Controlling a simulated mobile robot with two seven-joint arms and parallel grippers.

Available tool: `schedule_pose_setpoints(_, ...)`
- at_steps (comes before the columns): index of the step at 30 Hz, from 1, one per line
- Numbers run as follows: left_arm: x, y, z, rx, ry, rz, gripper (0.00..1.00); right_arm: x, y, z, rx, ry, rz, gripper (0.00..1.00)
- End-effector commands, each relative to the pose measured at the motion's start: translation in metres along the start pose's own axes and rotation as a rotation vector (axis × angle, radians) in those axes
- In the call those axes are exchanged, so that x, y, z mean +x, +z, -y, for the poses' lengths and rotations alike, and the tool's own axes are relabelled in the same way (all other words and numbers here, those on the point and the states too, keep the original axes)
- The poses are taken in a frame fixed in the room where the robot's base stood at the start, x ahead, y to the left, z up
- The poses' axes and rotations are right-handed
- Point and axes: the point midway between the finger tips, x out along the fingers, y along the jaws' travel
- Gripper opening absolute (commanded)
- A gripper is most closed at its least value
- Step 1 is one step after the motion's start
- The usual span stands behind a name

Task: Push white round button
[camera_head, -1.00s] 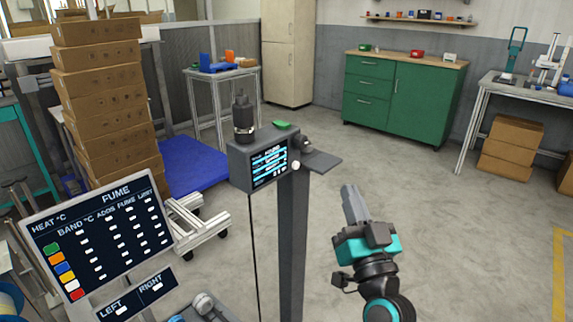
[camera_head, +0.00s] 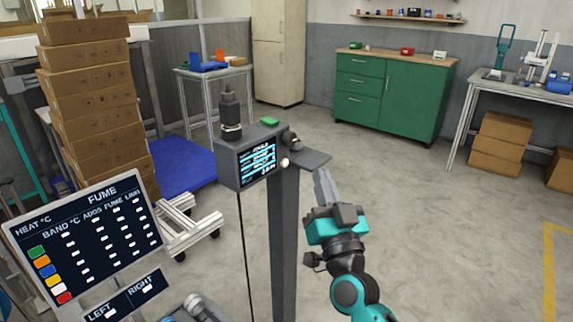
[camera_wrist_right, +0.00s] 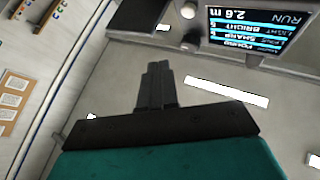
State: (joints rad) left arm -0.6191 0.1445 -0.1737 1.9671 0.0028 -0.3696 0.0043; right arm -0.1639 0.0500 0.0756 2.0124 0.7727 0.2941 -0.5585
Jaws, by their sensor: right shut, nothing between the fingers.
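The white round button (camera_head: 284,162) is on the right edge of a dark grey device box (camera_head: 229,172) with a lit screen, on a grey post. My right gripper (camera_head: 320,174) is shut and empty, pointing up to the right of the button and apart from it in the picture. In the right wrist view, my shut fingers (camera_wrist_right: 155,68) point toward the box, with a gap between. A white round part there (camera_wrist_right: 188,11), beside the inverted screen (camera_wrist_right: 254,32), looks like the button. My left gripper cannot be made out.
A grey shelf plate (camera_head: 308,160) juts from the box's right side, close to my right fingers. A black cylinder (camera_head: 229,113) and a green item (camera_head: 269,121) sit on top. A tilted FUME panel (camera_head: 90,240) stands at left.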

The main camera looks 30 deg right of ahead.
Motion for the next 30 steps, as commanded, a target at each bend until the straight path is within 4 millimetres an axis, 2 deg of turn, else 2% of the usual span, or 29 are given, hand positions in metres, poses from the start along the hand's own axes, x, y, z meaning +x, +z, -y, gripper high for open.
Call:
schedule_pose_setpoints(6, 0.001, -0.002, -0.002, -0.002, 0.005, -0.001, 0.83, 0.021, 0.015, 0.015, 0.001, 0.000, 0.001, 0.00)
schedule_pose_setpoints(12, 0.001, -0.004, -0.002, -0.001, 0.005, -0.006, 0.83, 0.032, 0.023, 0.023, 0.000, -0.001, 0.001, 0.00)
schedule_pose_setpoints(30, 0.001, -0.003, -0.002, 0.000, 0.004, -0.008, 0.83, 0.034, 0.025, 0.025, -0.001, -0.001, 0.001, 0.00)
